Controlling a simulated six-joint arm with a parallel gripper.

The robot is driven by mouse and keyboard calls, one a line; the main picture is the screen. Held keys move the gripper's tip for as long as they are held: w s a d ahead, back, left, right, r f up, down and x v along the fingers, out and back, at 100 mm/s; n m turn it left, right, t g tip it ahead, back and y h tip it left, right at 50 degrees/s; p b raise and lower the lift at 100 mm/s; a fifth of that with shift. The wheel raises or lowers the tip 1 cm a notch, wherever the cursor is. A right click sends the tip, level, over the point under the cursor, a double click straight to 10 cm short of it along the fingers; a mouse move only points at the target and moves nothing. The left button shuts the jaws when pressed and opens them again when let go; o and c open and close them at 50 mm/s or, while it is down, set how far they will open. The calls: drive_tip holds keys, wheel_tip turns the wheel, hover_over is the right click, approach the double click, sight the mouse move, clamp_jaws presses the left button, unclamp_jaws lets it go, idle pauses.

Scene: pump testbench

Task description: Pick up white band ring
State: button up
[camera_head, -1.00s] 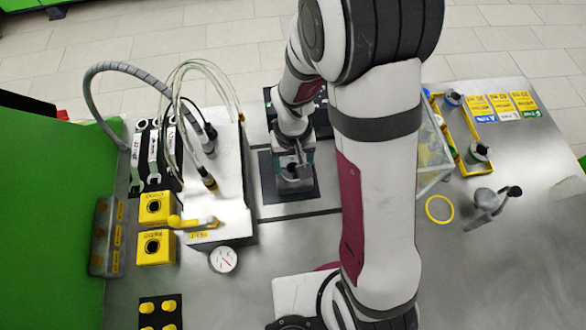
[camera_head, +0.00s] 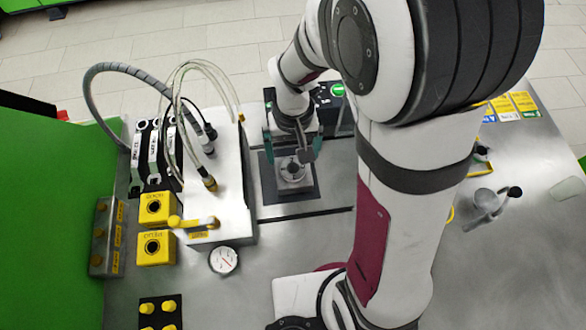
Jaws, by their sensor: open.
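My gripper (camera_head: 292,148) is at the back centre of the bench, with its two teal-edged fingers spread apart. It is open and points down over a pale block-shaped part (camera_head: 292,180) with a round dark opening on top. That part sits on a dark square plate (camera_head: 268,194). I cannot make out a separate white band ring; it may be hidden by my arm or too small to tell. A thin yellow ring (camera_head: 450,216) lies on the bench to the right, mostly hidden behind my arm.
To the left stands a white pump panel (camera_head: 228,205) with hoses, a yellow lever and a gauge (camera_head: 223,260). Yellow button boxes (camera_head: 156,248) are beside it. A grey jug-like can (camera_head: 484,206) stands at right. The bench's front right is clear.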

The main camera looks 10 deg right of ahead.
sight(295, 165)
idle(0.3)
wheel_tip(295, 165, up, 9)
drive_tip(key=n, duration=1.3)
drive_tip(key=shift+n, duration=0.3)
drive_tip(key=f, duration=1.5)
drive_tip(key=shift+s+d+f, duration=0.1)
drive_tip(key=shift+d, duration=0.1)
clamp_jaws()
